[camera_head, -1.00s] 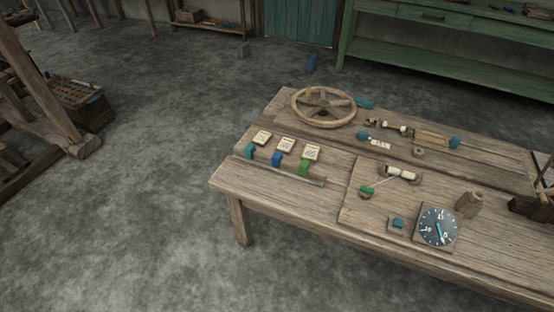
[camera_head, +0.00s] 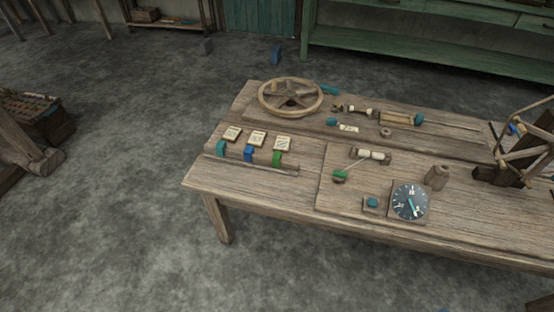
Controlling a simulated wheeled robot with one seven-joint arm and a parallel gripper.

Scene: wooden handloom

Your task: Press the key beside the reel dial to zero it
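The reel dial (camera_head: 410,202) is a dark blue-grey round face with white marks and a light blue hand, set on a square wooden block on the table board. Its hand points down and slightly right. The key (camera_head: 372,202) is a small teal button on a small wooden block, just left of the dial. Both are in the front middle of the wooden table (camera_head: 280,196). Whether the key is pressed down cannot be told. My gripper is not in view.
A spoked wooden wheel (camera_head: 291,97) lies at the table's back left. Three coloured hooks with cards (camera_head: 257,139) stand at the left. A green-ended lever (camera_head: 340,176) is behind the key, a wooden post (camera_head: 437,177) behind the dial. Open floor (camera_head: 110,220) lies left and in front.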

